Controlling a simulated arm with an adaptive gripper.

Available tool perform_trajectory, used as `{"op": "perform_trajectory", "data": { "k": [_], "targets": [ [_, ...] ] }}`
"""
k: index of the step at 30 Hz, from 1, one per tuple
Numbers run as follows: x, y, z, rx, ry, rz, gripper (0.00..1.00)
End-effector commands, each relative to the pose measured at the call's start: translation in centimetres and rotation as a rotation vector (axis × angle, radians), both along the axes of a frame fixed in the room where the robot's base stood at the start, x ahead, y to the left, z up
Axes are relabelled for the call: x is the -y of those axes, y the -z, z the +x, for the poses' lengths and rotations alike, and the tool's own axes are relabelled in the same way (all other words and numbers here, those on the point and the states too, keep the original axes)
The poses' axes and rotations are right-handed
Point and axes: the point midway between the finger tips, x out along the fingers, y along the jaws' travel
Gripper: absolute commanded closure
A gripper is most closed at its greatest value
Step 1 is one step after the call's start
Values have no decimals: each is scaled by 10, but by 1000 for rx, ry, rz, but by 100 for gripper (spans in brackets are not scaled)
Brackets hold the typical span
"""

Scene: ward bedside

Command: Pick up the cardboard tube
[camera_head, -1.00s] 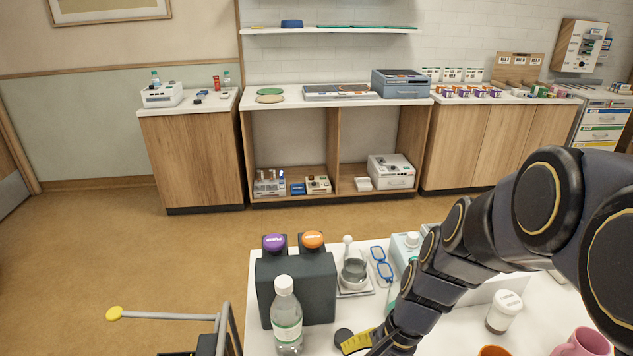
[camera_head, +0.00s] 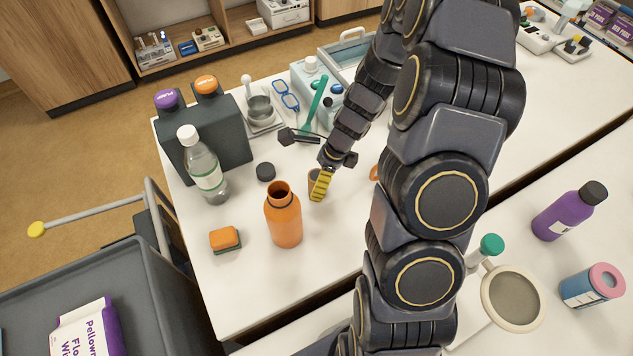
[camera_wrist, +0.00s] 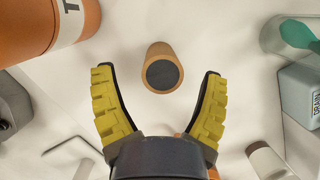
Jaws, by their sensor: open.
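The cardboard tube (camera_wrist: 150,56) is a short tan cylinder with a dark round end facing the wrist camera. It stands on the white table and appears upright. In the wrist view it lies between and slightly beyond the two yellow fingertips of my gripper (camera_wrist: 158,75), with a visible gap on each side. My gripper is open and empty. In the head view the tube (camera_head: 311,180) is mostly hidden behind the yellow finger of my gripper (camera_head: 320,186).
An orange bottle (camera_head: 284,222) stands left of the tube, with a black cap (camera_head: 265,172) behind it. A clear bottle (camera_head: 205,172), a dark caddy (camera_head: 226,132) and an orange sponge (camera_head: 225,239) are farther left. A green-handled utensil (camera_head: 314,105) is behind. White table is clear in front.

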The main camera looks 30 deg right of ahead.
Motion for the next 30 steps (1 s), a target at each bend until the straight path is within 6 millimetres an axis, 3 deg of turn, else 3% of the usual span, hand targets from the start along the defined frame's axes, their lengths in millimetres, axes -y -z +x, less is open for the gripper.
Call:
{"op": "perform_trajectory", "data": {
  "k": [7, 15, 16, 20, 30],
  "targets": [
    [-8, 33, 7, -4, -1, 4, 26],
    [-8, 37, 9, 0, -2, 0, 26],
    [-8, 37, 9, 0, -2, 0, 30],
    [-8, 37, 9, 0, -1, 0, 85],
    [-8, 37, 8, 0, -1, -1, 86]
  ]
}}
